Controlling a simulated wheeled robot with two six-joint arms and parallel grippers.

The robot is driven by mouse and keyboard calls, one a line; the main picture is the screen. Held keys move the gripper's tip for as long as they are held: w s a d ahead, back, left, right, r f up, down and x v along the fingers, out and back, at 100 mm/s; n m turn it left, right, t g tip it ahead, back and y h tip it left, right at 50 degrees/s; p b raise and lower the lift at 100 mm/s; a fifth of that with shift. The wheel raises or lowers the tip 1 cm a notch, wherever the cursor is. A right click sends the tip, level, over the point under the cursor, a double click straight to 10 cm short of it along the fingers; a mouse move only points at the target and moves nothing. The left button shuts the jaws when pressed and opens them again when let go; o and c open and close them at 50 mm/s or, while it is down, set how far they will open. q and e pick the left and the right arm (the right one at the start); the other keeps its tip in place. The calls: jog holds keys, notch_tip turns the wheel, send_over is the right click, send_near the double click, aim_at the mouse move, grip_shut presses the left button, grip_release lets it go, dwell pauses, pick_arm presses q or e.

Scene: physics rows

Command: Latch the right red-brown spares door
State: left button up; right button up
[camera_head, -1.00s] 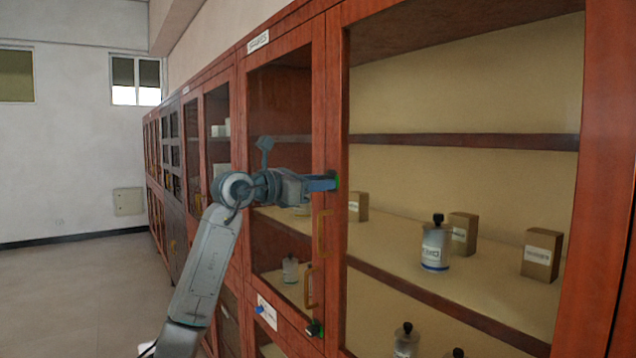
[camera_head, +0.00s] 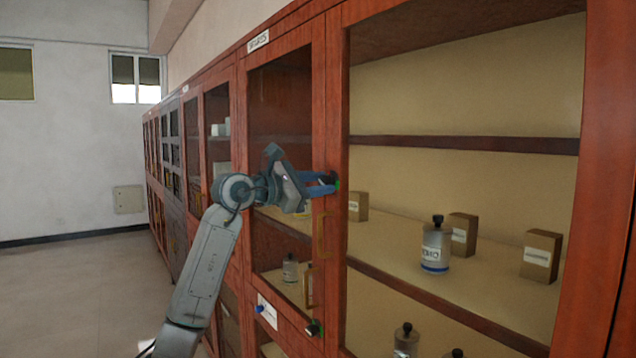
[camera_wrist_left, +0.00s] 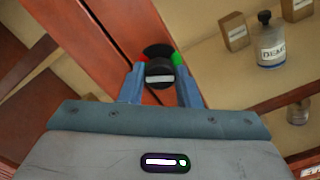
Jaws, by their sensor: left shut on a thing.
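The red-brown glazed door (camera_head: 318,100) stands in the cabinet row and looks flush with its frame. A black round latch knob (camera_wrist_left: 159,72) with a white bar is high on the door's right stile, above the brass handle (camera_head: 321,235). A green mark (camera_wrist_left: 177,59) and a small red mark (camera_wrist_left: 143,58) show beside the knob. My left gripper (camera_head: 328,183) is shut on the knob, one blue finger on each side in the left wrist view. The fingers partly hide the knob in the head view. My right gripper is out of view.
To the right, shelves hold a labelled bottle (camera_head: 435,246) and several small boxes (camera_head: 541,256). A second black knob (camera_head: 314,327) sits lower on the cabinet. A label plate (camera_head: 258,41) is above the door. The floor (camera_head: 80,290) at left is clear.

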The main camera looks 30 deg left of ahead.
pick_arm(q)
jog(key=m, duration=0.6)
jog(key=shift+m, duration=0.3)
jog(key=m, duration=0.6)
jog(key=shift+f+p, duration=0.1)
jog(key=shift+p, duration=0.2)
jog(key=o, duration=1)
jog(key=shift+c, duration=0.2)
jog(key=shift+s, duration=0.1)
jog(key=b+v, duration=0.5)
jog(key=v, duration=0.5)
jog(key=shift+s+b, duration=0.25)
jog(key=shift+b, duration=0.1)
